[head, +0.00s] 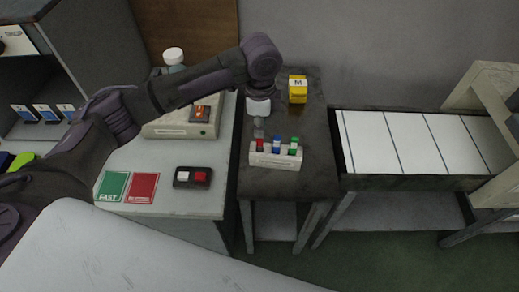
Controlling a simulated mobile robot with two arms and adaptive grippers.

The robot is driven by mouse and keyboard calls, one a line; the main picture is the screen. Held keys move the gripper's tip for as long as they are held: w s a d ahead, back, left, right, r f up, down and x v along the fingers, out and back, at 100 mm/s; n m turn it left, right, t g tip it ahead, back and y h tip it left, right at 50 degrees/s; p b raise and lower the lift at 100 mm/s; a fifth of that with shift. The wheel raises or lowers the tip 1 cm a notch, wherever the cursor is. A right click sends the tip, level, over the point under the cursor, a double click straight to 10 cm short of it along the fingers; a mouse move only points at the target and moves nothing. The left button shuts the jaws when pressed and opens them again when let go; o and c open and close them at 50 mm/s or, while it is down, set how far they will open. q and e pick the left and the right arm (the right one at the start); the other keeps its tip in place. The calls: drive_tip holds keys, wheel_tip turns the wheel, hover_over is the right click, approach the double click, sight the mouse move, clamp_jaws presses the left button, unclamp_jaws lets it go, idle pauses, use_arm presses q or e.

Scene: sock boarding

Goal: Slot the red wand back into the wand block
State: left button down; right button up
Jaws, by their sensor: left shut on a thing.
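The wand block (275,160) is a pale block on the dark side table, with a row of coloured wands upright in it. The red wand (260,146) is at the block's left end, upright, with its lower part hidden by the block or in it; I cannot tell how deep it sits. The blue wand (276,145) and green wand (294,146) stand to its right. My left gripper (259,131) points down directly above the red wand and is shut on its top. My right gripper is not in view.
A yellow box marked M (298,89) stands behind the block. On the pale counter to the left are a button box (193,177), a green FAST card (112,186) and a red card (142,187). A panelled white tray (405,141) is at the right. The side table's front is clear.

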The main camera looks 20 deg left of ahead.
sight(259, 145)
use_arm(q)
wheel_tip(259, 145, down, 2)
drive_tip(key=shift+w, duration=0.15)
drive_tip(key=f, duration=0.4)
drive_tip(key=shift+s+f+p, duration=0.3)
drive_tip(key=shift+p, duration=0.05)
drive_tip(key=shift+w+f, duration=0.15)
drive_tip(key=shift+w, duration=0.1)
drive_tip(key=shift+f, duration=0.3)
drive_tip(key=shift+s+f, duration=0.15)
drive_tip(key=shift+s, duration=0.05)
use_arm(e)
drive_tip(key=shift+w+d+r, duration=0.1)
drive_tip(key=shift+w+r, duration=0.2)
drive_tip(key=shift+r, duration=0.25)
use_arm(q)
drive_tip(key=c, duration=1.1)
unclamp_jaws()
drive_tip(key=shift+f, duration=0.1)
drive_tip(key=shift+c, duration=0.2)
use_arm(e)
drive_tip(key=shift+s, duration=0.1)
